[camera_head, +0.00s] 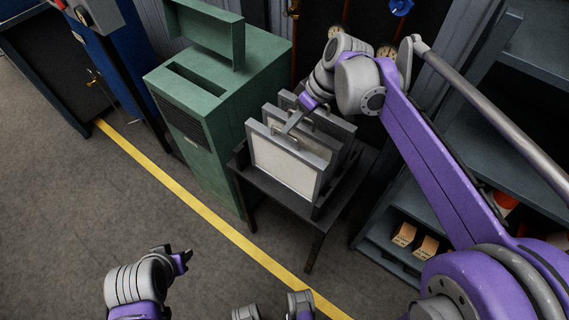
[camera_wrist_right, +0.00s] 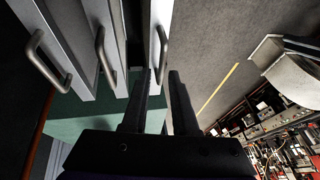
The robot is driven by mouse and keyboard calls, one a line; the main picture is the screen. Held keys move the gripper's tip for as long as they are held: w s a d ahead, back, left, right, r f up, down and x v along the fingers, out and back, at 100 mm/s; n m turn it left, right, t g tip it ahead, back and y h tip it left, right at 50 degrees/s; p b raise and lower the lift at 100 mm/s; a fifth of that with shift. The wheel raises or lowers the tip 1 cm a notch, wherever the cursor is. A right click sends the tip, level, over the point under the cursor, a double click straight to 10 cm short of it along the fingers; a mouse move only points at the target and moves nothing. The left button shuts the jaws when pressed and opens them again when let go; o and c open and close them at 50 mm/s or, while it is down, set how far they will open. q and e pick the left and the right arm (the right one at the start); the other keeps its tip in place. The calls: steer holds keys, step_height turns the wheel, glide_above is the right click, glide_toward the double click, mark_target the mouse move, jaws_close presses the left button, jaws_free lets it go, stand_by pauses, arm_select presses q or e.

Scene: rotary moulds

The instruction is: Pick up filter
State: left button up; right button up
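Three grey-framed filters stand upright side by side in a dark stand (camera_head: 322,228). The front filter (camera_head: 285,167) shows a pale face, with a second filter (camera_head: 318,143) close behind it. My right gripper (camera_head: 290,124) is above the front filter's top edge, at its handle. In the right wrist view, the gripper's two dark fingers (camera_wrist_right: 161,88) are apart, with one filter's handle (camera_wrist_right: 162,48) at the gap between their tips. Contact cannot be told. The other handles (camera_wrist_right: 48,60) are to the left. My left gripper (camera_head: 180,260) is low at the left, away from the filters, its opening unclear.
A green cabinet (camera_head: 205,125) with a slotted top and raised lid stands left of the stand. A dark shelf with small boxes (camera_head: 415,240) stands at the right. A yellow line (camera_head: 200,208) crosses the floor; the floor left of it is clear.

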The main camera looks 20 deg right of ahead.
steer(key=x, duration=0.4)
steer(key=shift+a+f, duration=0.25)
steer(key=shift+f, duration=0.1)
jaws_close()
stand_by(1.1)
